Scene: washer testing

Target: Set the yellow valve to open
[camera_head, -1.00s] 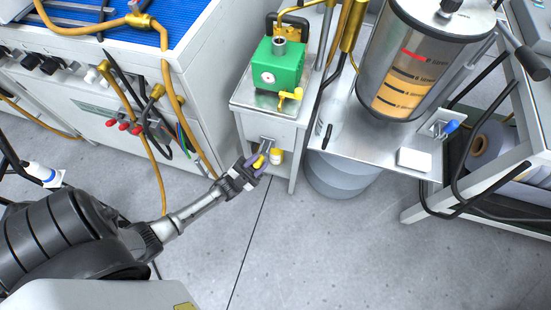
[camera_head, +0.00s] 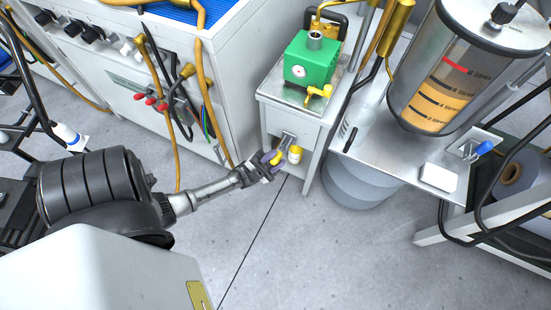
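A small yellow valve handle (camera_head: 277,157) sits low on the front of the grey cabinet, below a short metal pipe (camera_head: 287,138). My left gripper (camera_head: 272,160) is at this handle, with its purple fingertips around or right beside it. The fingers partly hide the handle, and I cannot tell whether they are closed on it. Another yellow tap (camera_head: 320,92) is on the front of the green box (camera_head: 308,62) on top of the cabinet, clear of my gripper. My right gripper is not in view.
A small yellow-and-white container (camera_head: 295,154) is just right of my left gripper. The grey cabinet (camera_head: 290,118) stands between the white bench (camera_head: 225,70) and a metal shelf (camera_head: 385,165) bearing a clear cylinder (camera_head: 450,85). The floor in front is open.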

